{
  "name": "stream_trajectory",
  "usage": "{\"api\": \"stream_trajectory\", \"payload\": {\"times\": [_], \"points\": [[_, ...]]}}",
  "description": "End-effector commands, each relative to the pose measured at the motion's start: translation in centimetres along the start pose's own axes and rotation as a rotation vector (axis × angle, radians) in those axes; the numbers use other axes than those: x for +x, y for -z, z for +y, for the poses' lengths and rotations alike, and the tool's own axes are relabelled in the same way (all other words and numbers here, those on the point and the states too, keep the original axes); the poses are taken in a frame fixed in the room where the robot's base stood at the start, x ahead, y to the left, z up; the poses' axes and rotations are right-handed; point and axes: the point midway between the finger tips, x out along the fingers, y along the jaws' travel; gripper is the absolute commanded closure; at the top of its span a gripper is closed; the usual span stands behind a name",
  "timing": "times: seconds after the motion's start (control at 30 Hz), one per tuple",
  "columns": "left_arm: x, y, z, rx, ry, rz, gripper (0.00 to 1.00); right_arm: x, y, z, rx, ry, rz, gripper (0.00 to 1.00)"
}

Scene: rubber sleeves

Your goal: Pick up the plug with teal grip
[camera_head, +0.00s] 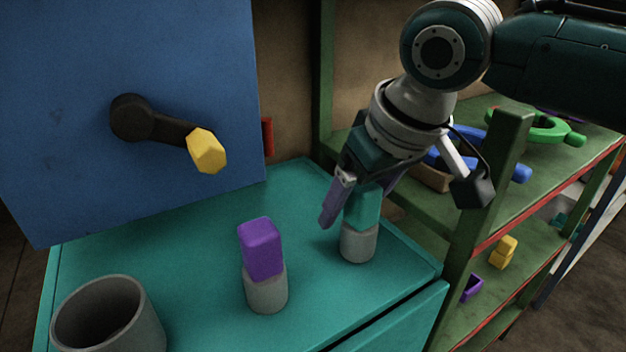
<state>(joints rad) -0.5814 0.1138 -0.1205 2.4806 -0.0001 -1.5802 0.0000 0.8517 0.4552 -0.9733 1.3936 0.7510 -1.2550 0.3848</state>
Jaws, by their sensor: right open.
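The plug with teal grip (363,212) stands upright on the teal bench top, its teal upper part over a grey round base (358,243). My right gripper (352,207) comes down from the upper right and is open, with its fingers around or just beside the teal grip. One finger shows at the left of the grip; the other is partly hidden behind it, and I cannot tell whether either touches. A second plug with a purple grip (261,249) stands upright on a grey base to the left. My left gripper is not in view.
A grey cup (108,318) stands at the front left of the teal bench top (205,240). A blue panel (70,120) with a black crank and yellow knob (207,151) rises behind. A green shelf (462,235) with several coloured objects stands close at the right.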

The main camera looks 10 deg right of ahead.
Motion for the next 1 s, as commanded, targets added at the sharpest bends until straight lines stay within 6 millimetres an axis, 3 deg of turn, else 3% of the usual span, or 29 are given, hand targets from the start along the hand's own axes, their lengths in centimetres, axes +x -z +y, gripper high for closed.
{"api": "stream_trajectory", "payload": {"times": [0.07,0.77,1.0], "points": [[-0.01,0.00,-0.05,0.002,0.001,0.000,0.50,-0.04,0.01,0.00,0.000,0.000,0.000,0.22],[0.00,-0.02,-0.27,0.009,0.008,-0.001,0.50,-0.04,-0.04,0.01,0.000,0.000,-0.001,1.00],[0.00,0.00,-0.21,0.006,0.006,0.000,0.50,-0.03,-0.06,0.01,0.000,0.000,-0.002,1.00]]}}
